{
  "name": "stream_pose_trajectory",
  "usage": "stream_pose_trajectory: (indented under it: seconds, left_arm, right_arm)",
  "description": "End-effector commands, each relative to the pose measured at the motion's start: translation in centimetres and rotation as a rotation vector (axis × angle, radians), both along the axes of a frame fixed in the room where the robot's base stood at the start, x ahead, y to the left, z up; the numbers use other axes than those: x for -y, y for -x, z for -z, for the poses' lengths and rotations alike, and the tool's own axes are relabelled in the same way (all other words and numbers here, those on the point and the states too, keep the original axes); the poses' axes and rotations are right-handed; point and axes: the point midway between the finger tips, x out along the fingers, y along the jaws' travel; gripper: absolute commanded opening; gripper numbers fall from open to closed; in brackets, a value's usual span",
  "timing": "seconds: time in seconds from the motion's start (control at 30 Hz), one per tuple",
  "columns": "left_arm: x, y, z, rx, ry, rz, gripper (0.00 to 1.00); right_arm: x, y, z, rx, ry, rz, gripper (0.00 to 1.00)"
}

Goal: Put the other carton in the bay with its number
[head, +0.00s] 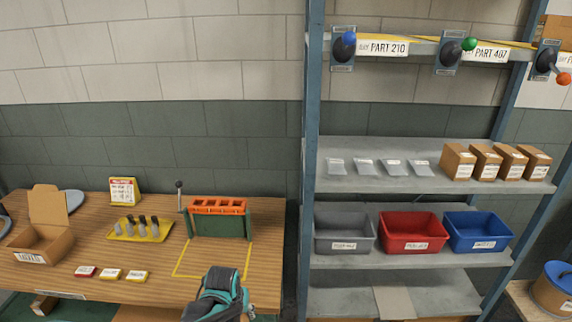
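An open brown carton (42,244) stands at the left of the wooden table, flap up, with a white label too small to read surely. Several closed brown cartons (486,163) stand in a row at the right of the middle shelf, their labels unreadable. Bay signs at the top of the rack read PART 210 (388,48) and PART 407 (487,55); a third sign (566,60) is cut off. My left gripper (222,285), black and teal, is at the table's front edge, apart from the cartons. Its fingers are not clear. My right gripper is not in view.
Grey (343,233), red (411,232) and blue (476,232) bins stand on the lower shelf. Several small bags (364,167) lie left of the shelf cartons. A green fixture with an orange top (218,206) and a yellow tray (140,231) stand on the table. Blue rack posts (309,150) divide the space.

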Motion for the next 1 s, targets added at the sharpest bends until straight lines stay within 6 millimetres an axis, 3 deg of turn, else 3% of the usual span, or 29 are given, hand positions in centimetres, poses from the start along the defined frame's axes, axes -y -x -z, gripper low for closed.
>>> stream_pose_trajectory:
  seconds: [0.1,0.3,0.8,0.83,1.0]
  left_arm:
    - [-2.4,2.1,2.3,0.001,0.002,-0.016,0.0]
    - [-4.1,4.0,3.8,0.003,0.0,-0.022,0.0]
    - [-4.2,4.1,3.8,0.002,0.0,-0.022,0.0]
    - [-4.2,4.1,3.8,0.002,0.0,-0.022,0.0]
    - [-4.2,4.1,3.7,0.002,0.0,-0.022,0.0]
  right_arm:
    - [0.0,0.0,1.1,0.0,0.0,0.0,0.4]
    - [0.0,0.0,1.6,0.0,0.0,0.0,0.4]
    - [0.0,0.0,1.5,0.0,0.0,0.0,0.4]
    - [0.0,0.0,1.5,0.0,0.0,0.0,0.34]
    - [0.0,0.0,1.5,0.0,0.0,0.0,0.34]
